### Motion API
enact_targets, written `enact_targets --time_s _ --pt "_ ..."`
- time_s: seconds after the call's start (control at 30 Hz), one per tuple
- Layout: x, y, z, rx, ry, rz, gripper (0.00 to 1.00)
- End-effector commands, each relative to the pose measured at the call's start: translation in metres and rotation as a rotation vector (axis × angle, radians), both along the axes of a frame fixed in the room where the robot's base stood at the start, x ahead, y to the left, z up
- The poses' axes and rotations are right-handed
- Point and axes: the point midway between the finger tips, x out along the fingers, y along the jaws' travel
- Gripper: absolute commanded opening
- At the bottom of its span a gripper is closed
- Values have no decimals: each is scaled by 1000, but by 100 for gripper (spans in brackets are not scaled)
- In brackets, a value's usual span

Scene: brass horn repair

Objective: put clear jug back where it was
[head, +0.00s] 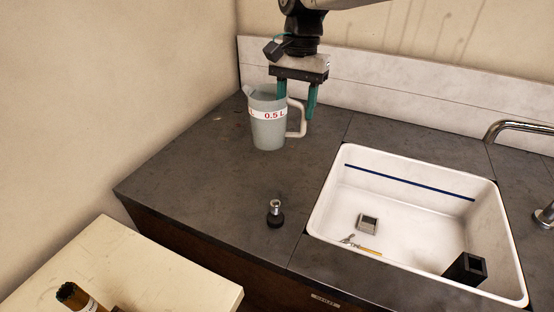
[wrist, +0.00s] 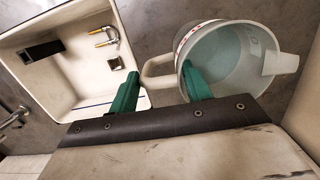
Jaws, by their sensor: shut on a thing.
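The clear jug (head: 267,130) is a pale, translucent jug with a red and white "0.5 L" band. It is upright at the back left of the dark counter, its spout to the left and its handle to the right. I cannot tell whether its base touches the counter. My gripper (head: 297,108) points down at its handle side, shut on the jug. In the wrist view the jug (wrist: 235,60) shows from above with a pale blue inside. There my gripper (wrist: 160,72) has one green finger at or inside the rim and the other beyond the handle.
A white sink (head: 335,190) is set in the counter (head: 200,165) at right, holding a small grey block (head: 368,223), a brass-coloured piece (head: 365,251) and a black block (head: 466,268). A small black and silver part (head: 275,213) stands at the front. The counter's left is mostly clear.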

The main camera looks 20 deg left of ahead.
Motion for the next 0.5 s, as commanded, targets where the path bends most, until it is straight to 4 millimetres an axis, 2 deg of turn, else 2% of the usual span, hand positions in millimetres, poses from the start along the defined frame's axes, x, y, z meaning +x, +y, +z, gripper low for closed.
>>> enact_targets --time_s 0.2,0.5 --pt "0 0 -40 -2 2 0 0" --pt "0 0 -66 0 0 0 0"
